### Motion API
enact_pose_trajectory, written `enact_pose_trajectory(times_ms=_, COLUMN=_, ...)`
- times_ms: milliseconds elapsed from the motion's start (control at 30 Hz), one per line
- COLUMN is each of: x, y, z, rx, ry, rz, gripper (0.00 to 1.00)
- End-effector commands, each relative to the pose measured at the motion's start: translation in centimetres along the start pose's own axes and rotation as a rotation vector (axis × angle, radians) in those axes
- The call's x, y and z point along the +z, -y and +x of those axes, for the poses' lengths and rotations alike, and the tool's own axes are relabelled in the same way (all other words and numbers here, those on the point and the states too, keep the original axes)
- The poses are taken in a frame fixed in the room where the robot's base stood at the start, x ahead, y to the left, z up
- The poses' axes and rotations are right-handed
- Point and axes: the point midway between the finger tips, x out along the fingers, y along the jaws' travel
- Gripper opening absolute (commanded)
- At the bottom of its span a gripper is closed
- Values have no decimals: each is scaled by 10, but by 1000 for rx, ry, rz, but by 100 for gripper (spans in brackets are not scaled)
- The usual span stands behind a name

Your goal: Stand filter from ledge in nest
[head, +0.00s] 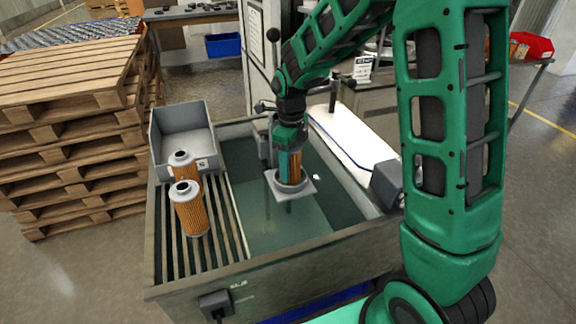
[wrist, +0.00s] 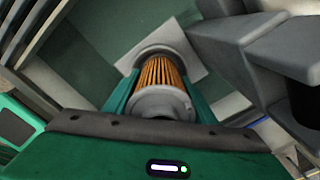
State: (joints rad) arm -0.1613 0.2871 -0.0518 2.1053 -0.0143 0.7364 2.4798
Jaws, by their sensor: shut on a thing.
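My gripper (head: 289,170) is shut on an orange pleated filter (head: 296,164) and points down over the tank. The filter looks upright. In the wrist view the filter (wrist: 160,75) lies between my green fingers, its grey end cap toward me. Its far end meets the grey round nest on a square plate (head: 306,188), which also shows in the wrist view (wrist: 195,60). I cannot tell whether it is fully seated. Two more orange filters with grey caps, the front one (head: 191,211) and the rear one (head: 181,165), stand on the slatted ledge (head: 168,245) at left.
A grey bin (head: 161,140) sits at the ledge's far end, close behind the filters. The tank's rim (head: 330,255) surrounds the nest. A grey box (head: 386,185) sits on the right rim. Stacked pallets (head: 75,130) stand at left.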

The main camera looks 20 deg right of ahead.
Motion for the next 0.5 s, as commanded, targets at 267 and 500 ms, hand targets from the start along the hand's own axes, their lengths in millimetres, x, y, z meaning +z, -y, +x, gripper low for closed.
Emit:
enact_pose_trajectory(times_ms=267, x=0, y=0, z=3, rx=0, ry=0, rz=0, gripper=26)
enact_pose_trajectory(times_ms=500, x=0, y=0, z=5, rx=0, ry=1, rz=-1, gripper=69)
